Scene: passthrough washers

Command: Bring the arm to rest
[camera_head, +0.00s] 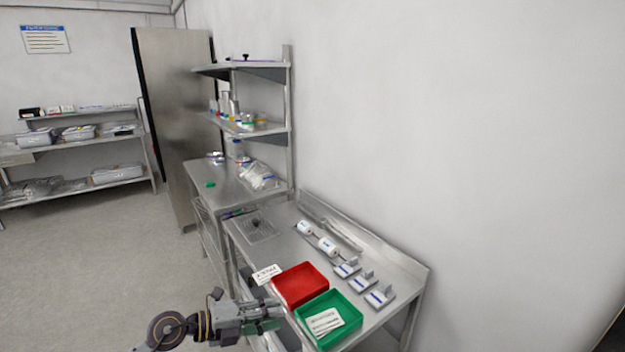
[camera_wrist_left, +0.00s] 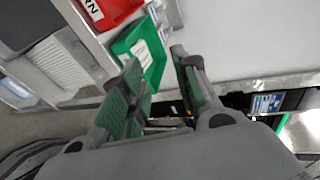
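My left gripper (camera_head: 272,316) is low in the head view, at the near left side of the steel bench (camera_head: 375,335). It is beside the green tray (camera_head: 345,301) and just in front of the red tray (camera_head: 300,283). In the left wrist view its two green-padded fingers (camera_wrist_left: 157,62) stand apart with nothing seen held between them. The green tray (camera_wrist_left: 128,40) and red tray (camera_wrist_left: 118,10) show beyond the fingers there. A white printed packet (camera_head: 325,322) lies in the green tray. My right gripper is not in either view.
A white label card (camera_head: 267,274) is beside the red tray. White rolls (camera_head: 328,246) and several small grey-and-blue holders (camera_head: 364,283) stand toward the wall. A second bench with shelves (camera_head: 260,130) stands behind. The floor (camera_head: 110,250) at left is clear.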

